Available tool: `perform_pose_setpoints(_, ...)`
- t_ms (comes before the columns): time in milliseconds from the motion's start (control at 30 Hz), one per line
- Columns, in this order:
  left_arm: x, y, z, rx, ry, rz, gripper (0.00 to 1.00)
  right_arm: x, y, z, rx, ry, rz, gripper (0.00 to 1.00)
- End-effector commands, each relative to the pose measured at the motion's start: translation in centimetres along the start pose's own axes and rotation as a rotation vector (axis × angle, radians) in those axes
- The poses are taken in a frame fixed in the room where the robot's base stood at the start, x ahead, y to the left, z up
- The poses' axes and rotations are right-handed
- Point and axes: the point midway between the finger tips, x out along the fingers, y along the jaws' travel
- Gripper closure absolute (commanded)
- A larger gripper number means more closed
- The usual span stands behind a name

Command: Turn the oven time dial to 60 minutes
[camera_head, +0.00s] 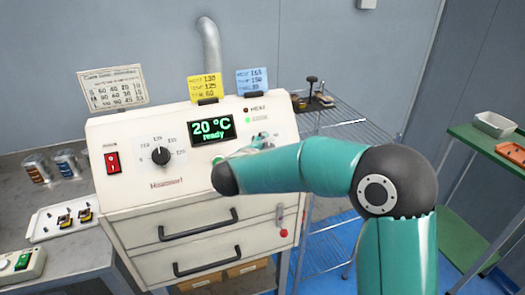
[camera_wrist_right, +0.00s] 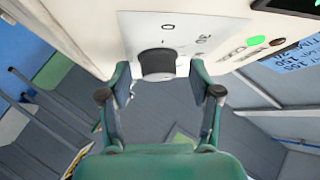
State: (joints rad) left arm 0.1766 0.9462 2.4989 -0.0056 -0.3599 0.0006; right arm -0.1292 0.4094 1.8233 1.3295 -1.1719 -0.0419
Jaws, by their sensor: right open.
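The oven (camera_head: 135,200) stands in the middle of the head view, with a temperature dial (camera_head: 161,156) left on its panel and a green display (camera_head: 211,130) reading 20 °C ready. My right arm hides the time dial in the head view. My right gripper (camera_wrist_right: 161,76) is open, with one finger on either side of the dial. I cannot tell whether the fingers touch it. My left gripper is in neither view.
A yellow card (camera_head: 205,88) and a blue card (camera_head: 252,82) stand on the oven top. A red switch (camera_head: 112,163) is at the panel's left. Two drawer handles (camera_head: 198,225) stick out below. A wire rack (camera_head: 345,122) stands right of the oven.

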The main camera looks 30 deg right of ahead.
Motion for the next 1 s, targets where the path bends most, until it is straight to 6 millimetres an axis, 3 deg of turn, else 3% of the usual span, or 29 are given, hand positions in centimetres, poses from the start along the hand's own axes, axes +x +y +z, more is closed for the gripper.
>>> perform_pose_setpoints(167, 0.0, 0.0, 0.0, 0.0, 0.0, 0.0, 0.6, -1.2, -0.1, 0.1, 0.0, -0.003, -0.001, 0.37)
perform_pose_setpoints(700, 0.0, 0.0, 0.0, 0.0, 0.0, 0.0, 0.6, -10.6, -0.2, 0.3, 0.0, -0.003, -0.003, 0.37)
perform_pose_setpoints(1000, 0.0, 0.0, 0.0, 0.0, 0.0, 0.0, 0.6, -11.8, -0.1, 0.2, 0.0, -0.001, -0.002, 0.37)
